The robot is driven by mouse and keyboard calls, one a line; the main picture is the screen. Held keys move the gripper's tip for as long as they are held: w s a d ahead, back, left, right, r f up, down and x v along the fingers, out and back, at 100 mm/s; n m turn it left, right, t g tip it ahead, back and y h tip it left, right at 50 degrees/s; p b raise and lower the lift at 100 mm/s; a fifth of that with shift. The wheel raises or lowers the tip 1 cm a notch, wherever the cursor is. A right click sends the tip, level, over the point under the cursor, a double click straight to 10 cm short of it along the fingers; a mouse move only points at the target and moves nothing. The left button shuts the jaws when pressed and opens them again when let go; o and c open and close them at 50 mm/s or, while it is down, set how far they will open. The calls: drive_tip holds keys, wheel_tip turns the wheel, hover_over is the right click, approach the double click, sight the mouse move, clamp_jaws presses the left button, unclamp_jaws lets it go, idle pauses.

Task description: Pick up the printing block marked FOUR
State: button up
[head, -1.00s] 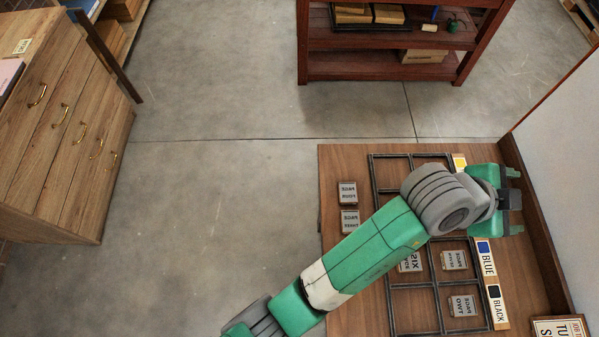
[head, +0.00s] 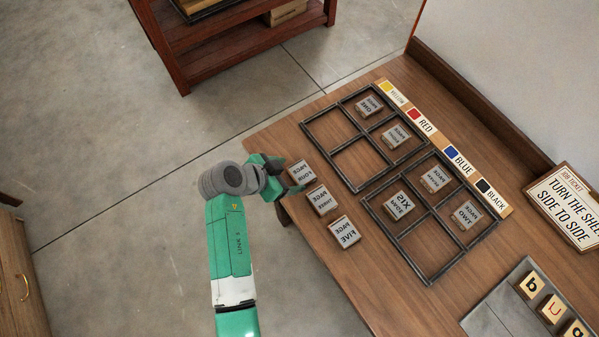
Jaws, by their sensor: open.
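The block whose mirrored lettering appears to read FOUR (head: 302,172) lies on the wooden table near its left edge, at the top of a column of three loose blocks. My gripper (head: 291,176) is open and empty, just left of that block, with its green fingers pointing toward it. In this view they look very near or overlapping its left side; I cannot tell the height between them.
Two loose blocks, one small-lettered (head: 321,199) and FIVE (head: 344,233), sit close below it. Two dark metal frames (head: 336,157) hold several blocks, including SIX (head: 400,205) and TWO (head: 467,213). A letter tray (head: 492,318) stands lower right. Floor is clear left of the table.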

sight(301, 172)
drive_tip(key=b+x, duration=0.1)
drive_tip(key=x, duration=0.3)
drive_tip(key=shift+w+d+f, duration=0.2)
drive_tip(key=shift+w+d, duration=0.05)
drive_tip(key=shift+d, duration=0.05)
drive_tip(key=c, duration=0.8)
drive_tip(key=shift+r, duration=0.15)
